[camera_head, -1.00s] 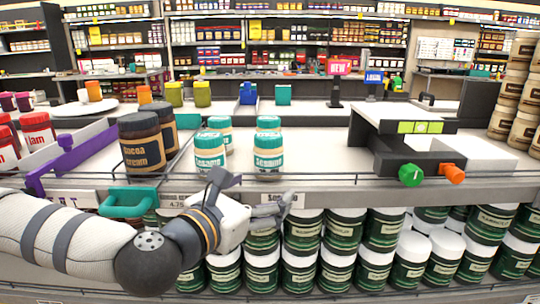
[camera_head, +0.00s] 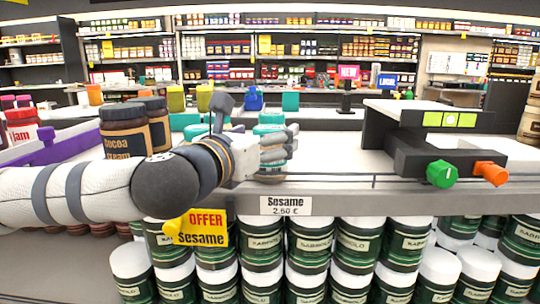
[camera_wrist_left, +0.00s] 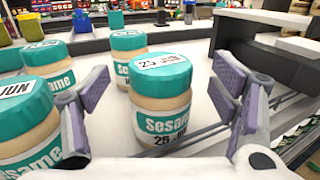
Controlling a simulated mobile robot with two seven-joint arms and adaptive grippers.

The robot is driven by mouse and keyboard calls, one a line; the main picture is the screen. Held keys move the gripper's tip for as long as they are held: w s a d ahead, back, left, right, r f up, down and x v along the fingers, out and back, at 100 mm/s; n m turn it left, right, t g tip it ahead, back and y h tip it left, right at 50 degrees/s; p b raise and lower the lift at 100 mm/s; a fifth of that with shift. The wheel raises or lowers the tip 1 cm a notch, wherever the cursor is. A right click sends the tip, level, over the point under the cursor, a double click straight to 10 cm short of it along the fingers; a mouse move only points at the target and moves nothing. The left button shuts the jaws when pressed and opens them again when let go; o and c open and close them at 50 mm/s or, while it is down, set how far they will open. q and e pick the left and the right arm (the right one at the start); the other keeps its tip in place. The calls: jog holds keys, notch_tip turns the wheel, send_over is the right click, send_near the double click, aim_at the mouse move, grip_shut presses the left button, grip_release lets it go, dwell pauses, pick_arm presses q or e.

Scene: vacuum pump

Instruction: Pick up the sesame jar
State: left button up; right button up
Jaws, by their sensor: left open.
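Several sesame jars with teal lids, pale bodies and teal labels stand on the white counter. In the left wrist view the nearest central sesame jar (camera_wrist_left: 163,98) is upright between the two open fingers of my left gripper (camera_wrist_left: 160,100). A gap shows on both sides of the jar. In the head view my left gripper (camera_head: 276,146) is at that sesame jar (camera_head: 270,131), and its fingers hide much of it. Another sesame jar (camera_wrist_left: 45,70) stands to the left, and one more (camera_wrist_left: 128,46) stands behind. My right gripper is not in view.
A large cocoa cream jar (camera_head: 125,130) stands left of my gripper. A purple divider (camera_head: 55,148) lies farther left. A black and white stand with green and orange knobs (camera_head: 440,140) is at right. A shelf edge with a price tag (camera_head: 286,205) runs in front.

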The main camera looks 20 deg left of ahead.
pick_arm(q)
jog(key=w, duration=0.2)
jog(key=shift+w+d, duration=0.2)
jog(key=shift+w, duration=0.1)
jog(key=c, duration=1.6)
jog(key=shift+o, duration=0.2)
jog(key=shift+s, duration=0.1)
jog(key=shift+r, duration=0.1)
